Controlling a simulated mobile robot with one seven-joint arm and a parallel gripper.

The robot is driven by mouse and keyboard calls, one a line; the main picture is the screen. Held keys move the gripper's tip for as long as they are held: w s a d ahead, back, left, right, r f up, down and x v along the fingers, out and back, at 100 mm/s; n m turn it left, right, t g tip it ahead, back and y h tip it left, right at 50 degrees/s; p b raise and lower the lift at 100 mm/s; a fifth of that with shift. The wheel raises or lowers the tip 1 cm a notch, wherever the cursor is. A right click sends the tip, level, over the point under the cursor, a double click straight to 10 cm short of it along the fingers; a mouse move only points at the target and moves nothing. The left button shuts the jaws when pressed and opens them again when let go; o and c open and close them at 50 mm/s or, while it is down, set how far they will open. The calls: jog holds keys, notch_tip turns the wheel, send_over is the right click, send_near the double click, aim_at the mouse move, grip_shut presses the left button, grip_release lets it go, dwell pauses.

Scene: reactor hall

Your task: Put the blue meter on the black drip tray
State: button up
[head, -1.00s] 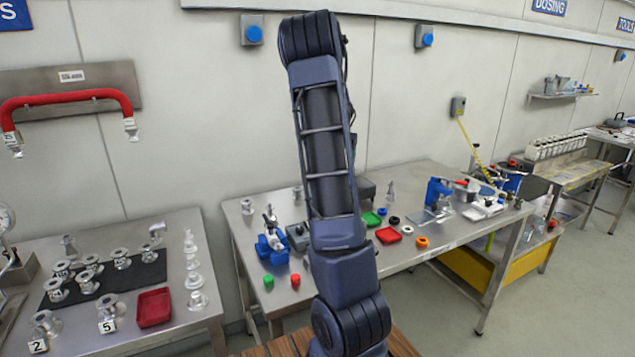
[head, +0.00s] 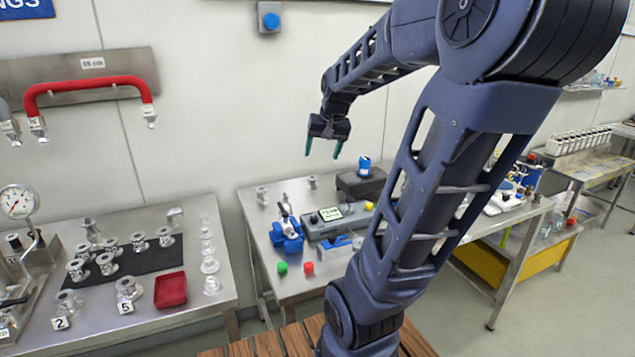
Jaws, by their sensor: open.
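My gripper (head: 323,147) hangs in the air above the back of the middle bench, its green-tipped fingers apart and empty. A small blue item with a white part (head: 365,165), possibly the blue meter, stands on a dark box-like block (head: 352,187) to the right of and below my gripper. I cannot tell whether that block is the black drip tray. A grey device with a display (head: 322,229) lies in front of it, with a blue-and-grey item (head: 334,247) nearer the bench front. A flat black mat or tray (head: 147,262) lies on the left bench under several metal fittings.
A blue clamp-like tool (head: 287,238), a green cap (head: 282,268) and a red cap (head: 309,268) are on the middle bench (head: 262,250). A red tray (head: 170,290) is on the left bench. My arm hides much of the middle bench's right part.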

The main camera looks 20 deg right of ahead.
jog(key=s+a+f+n, duration=0.1)
jog(key=s+a, duration=0.3)
jog(key=s, duration=0.3)
jog(key=s+a+f+n, duration=0.1)
jog(key=s+a+n, duration=0.1)
jog(key=s+a, duration=0.2)
jog(key=s, duration=0.3)
jog(key=shift+s+h, duration=0.35)
jog(key=shift+h, duration=0.05)
